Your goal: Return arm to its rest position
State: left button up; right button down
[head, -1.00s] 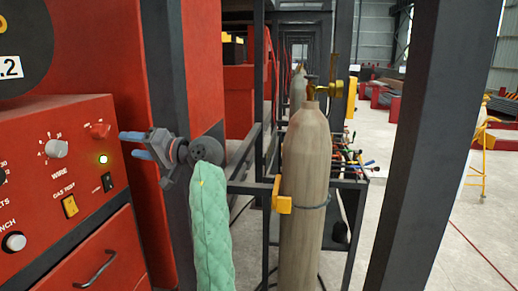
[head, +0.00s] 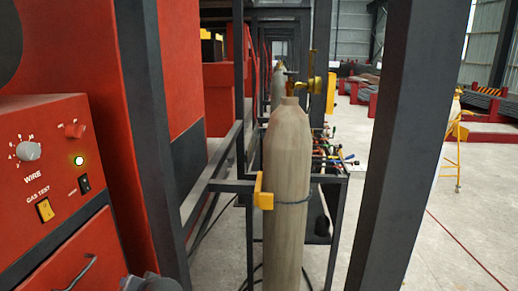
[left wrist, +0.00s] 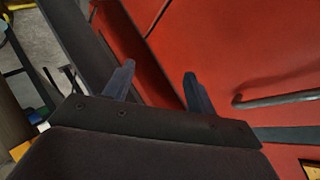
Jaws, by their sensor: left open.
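My left gripper (left wrist: 158,85) shows in the left wrist view with its two blue fingers apart and nothing between them. Behind the fingers are the red cabinet front (left wrist: 230,40) and a dark metal post (left wrist: 90,50). In the head view only a dark part of my left arm shows at the bottom edge, left of centre; its fingers are out of frame there. My right gripper is in neither view.
The red welding machine (head: 45,170) with knobs and a lit switch stands at left. A tan gas cylinder (head: 286,170) is strapped in a dark frame at centre. Dark posts (head: 410,130) stand around it. Open concrete floor (head: 440,230) lies at right.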

pick_arm(q)
jog(key=s+d+f+m+g+h, duration=0.1)
jog(key=s+d+f+h, duration=0.25)
jog(key=s+f, duration=0.45)
jog(key=s+d+f+g+h, duration=0.25)
jog(key=s+d+f, duration=0.25)
jog(key=s, duration=0.6)
jog(key=s+d+f+m+g+h, duration=0.1)
jog(key=s+d+f+h, duration=0.4)
jog(key=s, duration=0.5)
jog(key=s+d+f+g, duration=0.1)
jog(key=f, duration=1.5)
jog(key=s+d+f, duration=0.2)
jog(key=f, duration=1.5)
jog(key=shift+d+g+y, duration=0.25)
jog(key=shift+g+y, duration=0.1)
jog(key=shift+y, duration=0.05)
